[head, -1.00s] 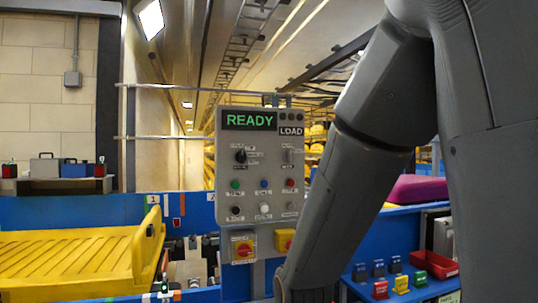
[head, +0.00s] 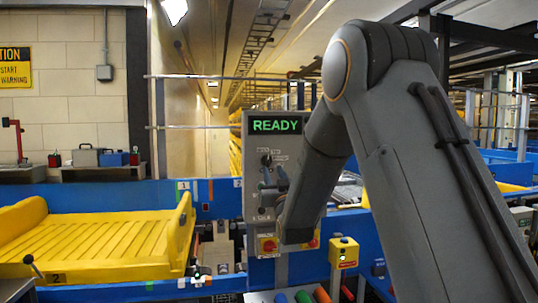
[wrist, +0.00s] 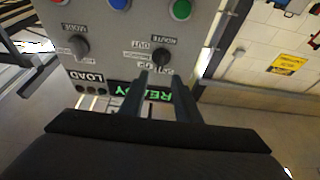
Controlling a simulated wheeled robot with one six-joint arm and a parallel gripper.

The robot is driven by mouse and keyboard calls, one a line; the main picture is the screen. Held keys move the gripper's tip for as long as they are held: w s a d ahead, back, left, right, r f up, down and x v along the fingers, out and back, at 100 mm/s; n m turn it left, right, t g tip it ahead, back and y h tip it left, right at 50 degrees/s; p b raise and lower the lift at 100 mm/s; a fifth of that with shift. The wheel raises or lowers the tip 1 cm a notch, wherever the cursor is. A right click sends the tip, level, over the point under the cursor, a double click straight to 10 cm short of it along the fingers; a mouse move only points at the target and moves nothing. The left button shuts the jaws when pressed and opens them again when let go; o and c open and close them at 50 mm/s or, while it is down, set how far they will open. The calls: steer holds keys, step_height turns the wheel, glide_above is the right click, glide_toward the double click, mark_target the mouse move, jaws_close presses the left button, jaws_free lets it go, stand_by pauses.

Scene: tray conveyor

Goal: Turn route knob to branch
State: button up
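The route knob (wrist: 161,58) is a black rotary knob on a grey control panel (head: 252,150), with "ROUTE" and "OUT" lettering beside it in the wrist view, which is upside down. It also shows in the head view (head: 266,159) under the green READY display (head: 275,125). My gripper (wrist: 162,74) is open, its two dark fingers pointing at the knob with the tips just short of it or at its edge; contact cannot be told. In the head view my gripper (head: 272,184) is in front of the panel, just below the knob, and my arm hides the panel's right side.
A second knob (wrist: 77,45) and blue (wrist: 119,3) and green (wrist: 180,9) buttons are close by on the panel. A yellow tray (head: 95,250) lies at left. A yellow box (head: 343,252) stands at right.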

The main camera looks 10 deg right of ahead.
mark_target(268, 157)
steer(key=p+x, duration=0.1)
steer(key=x, duration=0.1)
steer(key=p+x, duration=0.1)
steer(key=x, duration=0.2)
steer(key=p+x, duration=0.1)
steer(key=x, duration=0.2)
steer(key=shift+s+r, duration=0.15)
steer(key=shift+r, duration=0.2)
steer(key=shift+c, duration=0.2)
jaws_close()
